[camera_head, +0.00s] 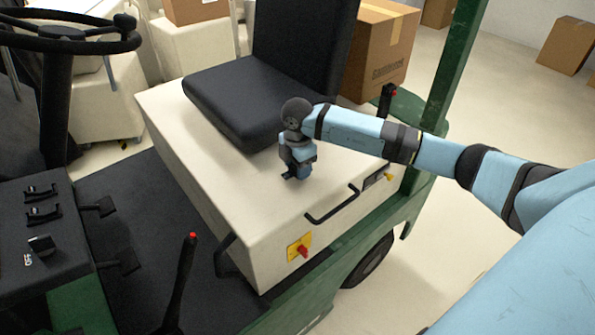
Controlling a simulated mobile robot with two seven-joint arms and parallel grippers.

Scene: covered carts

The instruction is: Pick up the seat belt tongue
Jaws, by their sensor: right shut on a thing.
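My right gripper (297,176) points down just above the cream cover beside the near right corner of the black seat (240,98). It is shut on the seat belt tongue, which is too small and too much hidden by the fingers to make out. No belt webbing can be told apart here. A black stalk with a red top (387,98) stands to the right of the seat, possibly the buckle. My left gripper is not in view.
The cream cover (215,200) carries a black handle (332,205) and a red knob on a yellow plate (300,249). A green post (455,65) and a cardboard box (383,50) stand behind my right arm. The steering wheel (70,35) is far left.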

